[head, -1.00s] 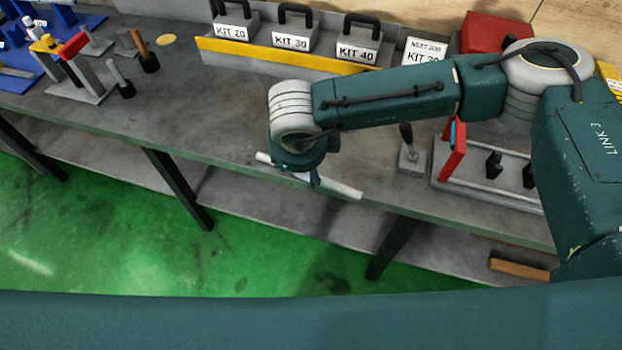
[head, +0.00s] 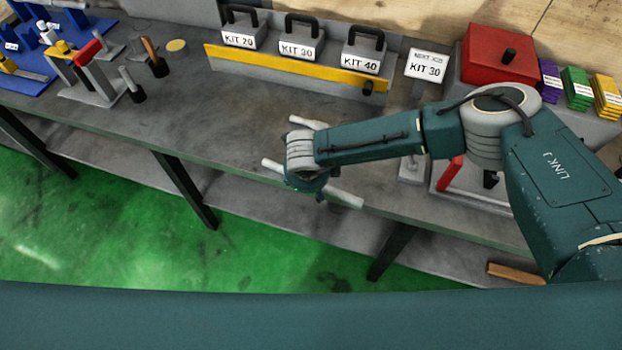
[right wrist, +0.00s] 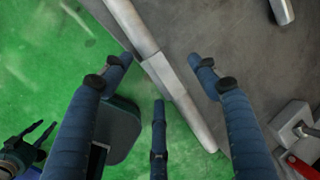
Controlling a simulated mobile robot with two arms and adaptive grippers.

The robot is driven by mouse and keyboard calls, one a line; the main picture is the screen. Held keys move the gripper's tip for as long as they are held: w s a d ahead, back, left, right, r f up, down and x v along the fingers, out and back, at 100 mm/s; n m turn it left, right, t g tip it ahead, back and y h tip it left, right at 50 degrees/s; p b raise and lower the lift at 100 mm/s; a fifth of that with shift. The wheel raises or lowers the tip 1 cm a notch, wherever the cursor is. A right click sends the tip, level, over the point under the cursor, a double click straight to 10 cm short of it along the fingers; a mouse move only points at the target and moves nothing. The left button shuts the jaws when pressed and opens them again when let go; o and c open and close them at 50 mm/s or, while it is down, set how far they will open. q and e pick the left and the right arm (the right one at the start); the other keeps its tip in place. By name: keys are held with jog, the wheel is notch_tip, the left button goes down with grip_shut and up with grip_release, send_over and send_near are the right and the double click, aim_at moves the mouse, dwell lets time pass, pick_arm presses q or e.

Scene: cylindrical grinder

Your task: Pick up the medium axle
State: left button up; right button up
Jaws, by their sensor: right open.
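A pale grey stepped axle (head: 345,199) lies slantwise along the bench's front edge in the head view, its middle hidden under my right gripper (head: 308,184). In the right wrist view the axle (right wrist: 178,85) runs between the spread blue fingers of the right gripper (right wrist: 160,62). The fingers are open and hold nothing. A second pale axle (head: 308,122) lies farther back, partly hidden by my arm; its end shows in the right wrist view (right wrist: 282,10). I cannot tell by size which is the medium one. My left gripper (right wrist: 36,136) shows small, its fingers apart.
The grey bench (head: 200,120) is clear left of the axles. Kit weights (head: 300,50) stand behind a yellow-edged rack (head: 290,66). A red box (head: 500,55) is at back right. A stand with a red part (head: 449,174) is partly behind my arm. Green floor (head: 100,230) lies in front.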

grip_shut()
jog(key=shift+r, duration=0.1)
dwell(0.3)
jog(key=shift+w+r, duration=0.15)
jog(key=shift+r, duration=0.35)
notch_tip(320, 180, up, 19)
jog(key=b, duration=0.6)
jog(key=s+d+r+n+g+y, duration=0.1)
jog(key=s+d+r+n+g, duration=0.1)
jog(key=s+d+n, duration=0.3)
jog(key=s+d+r+n+g+y, duration=0.2)
jog(key=s+d+n, duration=0.4)
jog(key=d+n, duration=0.8)
jog(key=shift+s+d+n+g+y, duration=0.25)
jog(key=shift+n+g, duration=0.45)
jog(key=shift+n, duration=1.7)
jog(key=shift+w+r, duration=0.1)
